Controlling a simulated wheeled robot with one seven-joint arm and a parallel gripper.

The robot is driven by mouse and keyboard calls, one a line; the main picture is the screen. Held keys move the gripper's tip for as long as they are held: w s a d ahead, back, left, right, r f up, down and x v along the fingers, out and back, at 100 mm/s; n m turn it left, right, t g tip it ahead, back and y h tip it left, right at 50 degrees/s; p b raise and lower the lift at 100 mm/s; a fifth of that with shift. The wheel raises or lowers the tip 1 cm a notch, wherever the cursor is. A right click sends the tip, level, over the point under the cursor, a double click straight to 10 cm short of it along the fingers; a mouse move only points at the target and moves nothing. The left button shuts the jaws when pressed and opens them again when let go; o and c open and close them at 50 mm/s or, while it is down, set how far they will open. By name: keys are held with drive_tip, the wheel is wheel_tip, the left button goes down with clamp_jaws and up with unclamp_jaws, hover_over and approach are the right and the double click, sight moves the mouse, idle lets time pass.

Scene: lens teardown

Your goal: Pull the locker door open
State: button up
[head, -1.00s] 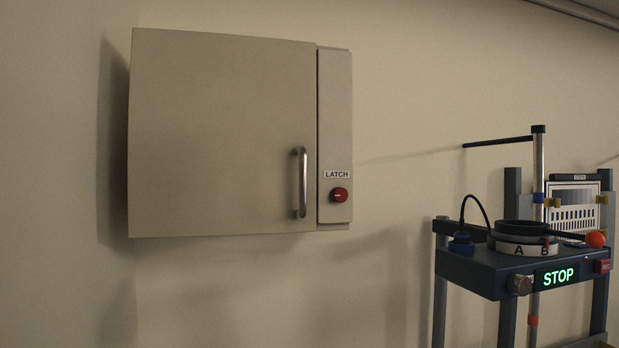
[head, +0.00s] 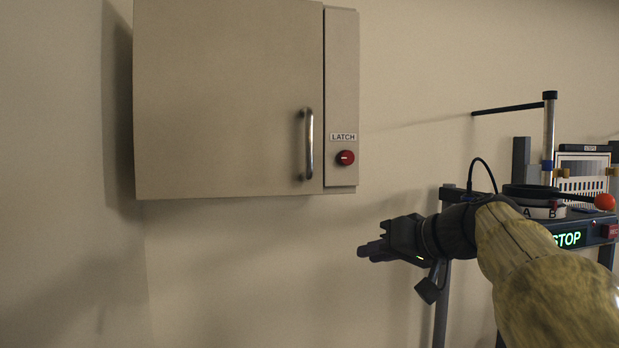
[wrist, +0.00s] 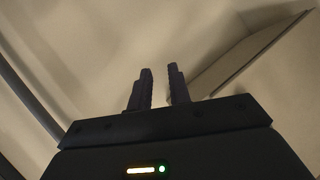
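The locker door (head: 220,95) is a flat beige panel on the wall at the upper left of the head view, and it looks closed. Its vertical metal handle (head: 309,143) is near the door's right edge. Right of the door, a narrow panel carries a LATCH label and a red latch knob (head: 345,158). My gripper (head: 364,252) is below and right of the handle, apart from the locker, pointing left. In the wrist view my gripper (wrist: 159,88) shows two dark fingers with an empty gap between them.
A dark bench (head: 590,236) with a green STOP display stands at the right, partly behind my arm. The wall below the locker is clear.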

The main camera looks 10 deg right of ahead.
sight(312, 138)
drive_tip(key=s+r+n+t+y, duration=0.1)
drive_tip(key=s+r+n+y, duration=0.1)
drive_tip(key=r, duration=0.8)
drive_tip(key=s+a+r+n+t+y, duration=0.1)
drive_tip(key=s+r+n, duration=0.4)
drive_tip(key=r, duration=0.5)
drive_tip(key=shift+s+t+y, duration=0.6)
drive_tip(key=shift+s, duration=0.35)
drive_tip(key=shift+a, duration=0.1)
drive_tip(key=p+x, duration=0.7)
drive_tip(key=x, duration=0.9)
drive_tip(key=shift+w+r, duration=0.1)
drive_tip(key=shift+w, duration=0.1)
drive_tip(key=shift+w+a+f+p, duration=0.2)
drive_tip(key=shift+w+a+p, duration=0.15)
drive_tip(key=shift+w, duration=0.15)
drive_tip(key=shift+s, duration=0.1)
clamp_jaws()
